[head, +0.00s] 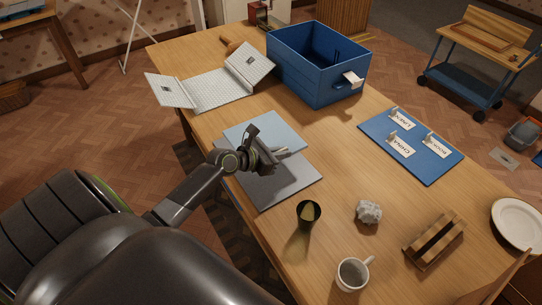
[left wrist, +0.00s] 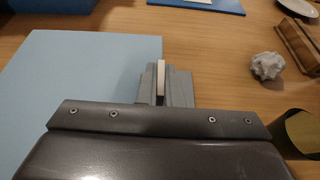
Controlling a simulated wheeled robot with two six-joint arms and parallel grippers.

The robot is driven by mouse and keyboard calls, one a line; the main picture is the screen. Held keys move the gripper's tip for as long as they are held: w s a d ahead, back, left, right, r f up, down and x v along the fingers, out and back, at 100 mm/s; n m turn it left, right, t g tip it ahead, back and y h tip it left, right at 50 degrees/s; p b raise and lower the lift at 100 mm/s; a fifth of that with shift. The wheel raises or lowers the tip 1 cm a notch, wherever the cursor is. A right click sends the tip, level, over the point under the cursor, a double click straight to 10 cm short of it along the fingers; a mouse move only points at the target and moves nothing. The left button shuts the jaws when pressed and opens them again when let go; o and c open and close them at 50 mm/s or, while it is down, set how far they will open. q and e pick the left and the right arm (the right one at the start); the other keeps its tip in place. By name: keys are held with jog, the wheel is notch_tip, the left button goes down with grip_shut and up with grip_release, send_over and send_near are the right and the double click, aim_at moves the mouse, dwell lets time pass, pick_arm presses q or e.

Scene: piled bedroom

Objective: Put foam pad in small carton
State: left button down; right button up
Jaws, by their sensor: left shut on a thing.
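My left gripper (head: 275,153) is shut on a thin pale piece, seemingly the foam pad (left wrist: 161,75), seen edge-on between the fingers. The pale piece also shows at the fingertips in the head view, over the flat sheets. Most of it is hidden by the fingers. A deep, open-topped blue box (head: 300,72) with a white tag stands at the back of the table, apart from the gripper. I cannot tell for sure which thing is the small carton. My right gripper is not in view.
A light blue sheet (head: 262,128) and a grey sheet (head: 290,188) lie around the gripper. A pale folded piece (head: 215,92) with raised ends lies behind. A dark cup (head: 308,213), crumpled ball (head: 369,212), mug (head: 352,274), wooden stand (head: 435,240) and blue label board (head: 425,160) are nearby.

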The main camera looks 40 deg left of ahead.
aim_at(280, 177)
pick_arm(q)
notch_tip(280, 177, down, 9)
jog(key=shift+r+b, duration=0.2)
jog(key=shift+b, duration=1.05)
jog(key=shift+f, duration=0.2)
jog(key=c, duration=1.6)
grip_release()
jog(key=shift+r, duration=0.1)
